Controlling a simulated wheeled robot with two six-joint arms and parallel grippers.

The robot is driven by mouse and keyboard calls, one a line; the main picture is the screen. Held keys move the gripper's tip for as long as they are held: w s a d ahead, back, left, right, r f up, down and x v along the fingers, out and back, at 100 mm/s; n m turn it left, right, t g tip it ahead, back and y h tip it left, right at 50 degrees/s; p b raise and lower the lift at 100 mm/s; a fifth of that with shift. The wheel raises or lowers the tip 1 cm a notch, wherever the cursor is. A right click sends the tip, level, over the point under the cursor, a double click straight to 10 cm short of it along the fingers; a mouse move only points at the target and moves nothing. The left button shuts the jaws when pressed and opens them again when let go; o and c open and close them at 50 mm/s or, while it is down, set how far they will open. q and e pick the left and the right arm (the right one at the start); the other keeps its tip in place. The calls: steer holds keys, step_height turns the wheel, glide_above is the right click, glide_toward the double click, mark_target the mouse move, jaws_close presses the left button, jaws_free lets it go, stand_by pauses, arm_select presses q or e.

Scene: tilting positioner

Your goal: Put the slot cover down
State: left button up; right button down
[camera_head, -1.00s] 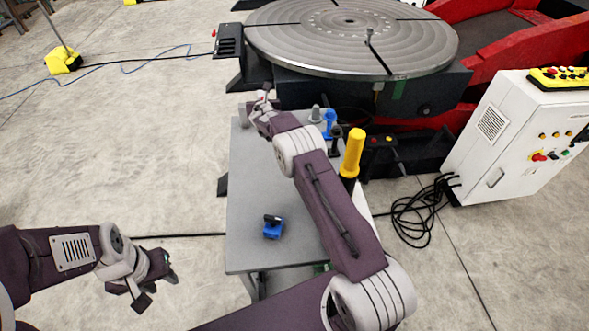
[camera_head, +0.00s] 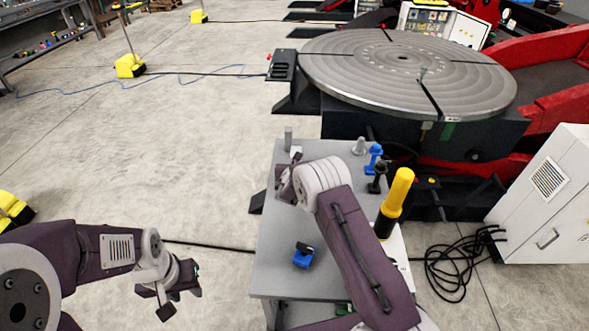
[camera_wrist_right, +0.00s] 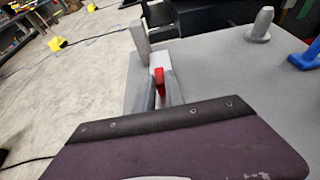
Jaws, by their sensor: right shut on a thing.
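My right gripper (camera_wrist_right: 159,84) is shut on a small pale piece with a red part, which I take to be the slot cover (camera_wrist_right: 160,82). It shows between the two grey fingers in the right wrist view. In the head view the right gripper (camera_head: 292,172) is over the back left part of the grey table (camera_head: 275,235), and my arm hides most of it. Whether the piece touches the tabletop I cannot tell. My left gripper (camera_head: 180,292) is open and empty, low over the floor left of the table.
A grey upright post (camera_head: 288,139) stands at the table's back left corner, close to the right gripper. A blue block (camera_head: 303,257), a blue peg (camera_head: 374,157) and a yellow-topped cylinder (camera_head: 397,195) are also on the table. The round slotted positioner plate (camera_head: 400,75) is behind.

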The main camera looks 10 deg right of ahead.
step_height(320, 180, down, 3)
steer(key=shift+w+f, duration=0.1)
steer(key=shift+f, duration=0.05)
steer(key=c, duration=1.4)
jaws_free()
